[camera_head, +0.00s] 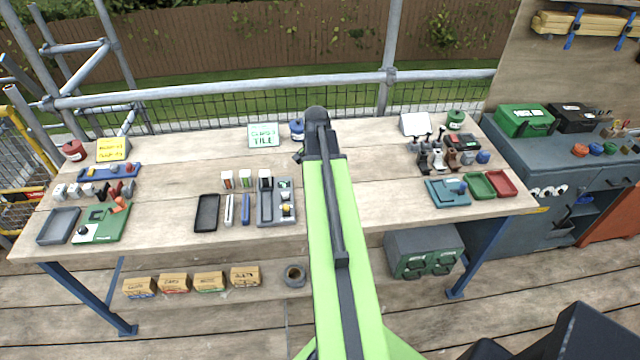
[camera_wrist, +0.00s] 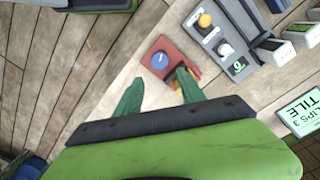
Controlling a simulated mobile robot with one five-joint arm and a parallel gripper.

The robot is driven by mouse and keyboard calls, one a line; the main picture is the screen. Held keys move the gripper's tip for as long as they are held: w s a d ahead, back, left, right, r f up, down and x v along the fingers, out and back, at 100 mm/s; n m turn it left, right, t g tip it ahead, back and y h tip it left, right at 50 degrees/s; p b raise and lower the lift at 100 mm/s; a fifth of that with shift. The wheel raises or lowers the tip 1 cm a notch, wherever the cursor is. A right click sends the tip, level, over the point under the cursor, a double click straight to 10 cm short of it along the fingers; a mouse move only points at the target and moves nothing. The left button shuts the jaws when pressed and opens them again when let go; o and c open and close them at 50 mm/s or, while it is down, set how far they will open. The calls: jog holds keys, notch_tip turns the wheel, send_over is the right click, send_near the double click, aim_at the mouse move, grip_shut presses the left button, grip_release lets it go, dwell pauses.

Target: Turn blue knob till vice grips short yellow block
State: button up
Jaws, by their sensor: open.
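In the wrist view a small red vice (camera_wrist: 186,61) sits on the wooden bench, with a round blue knob (camera_wrist: 160,59) on its left part. A little yellow (camera_wrist: 177,86) shows beside the right finger, likely the short yellow block; most of it is hidden, so I cannot tell whether the vice grips it. My gripper (camera_wrist: 159,77) is open, its two green fingers apart and pointing toward the vice. The right finger overlaps the vice's lower right part; the left finger is over bare wood. The knob lies beyond the gap between the fingertips. My arm hides the vice in the head view.
A grey tray (camera_head: 266,214) with yellow and white knobs stands close to the vice; it also shows in the wrist view (camera_wrist: 238,30). A green tile sign (camera_head: 264,135) stands behind. Blue (camera_head: 447,193), green and red trays lie to the right. Bare bench (camera_head: 375,205) lies right of my arm.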

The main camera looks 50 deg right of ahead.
notch_tip(320, 180, up, 6)
jog(key=p, duration=0.3)
jog(key=shift+w+f+p, duration=0.1)
jog(key=shift+f+p, duration=0.15)
jog(key=shift+p, duration=0.15)
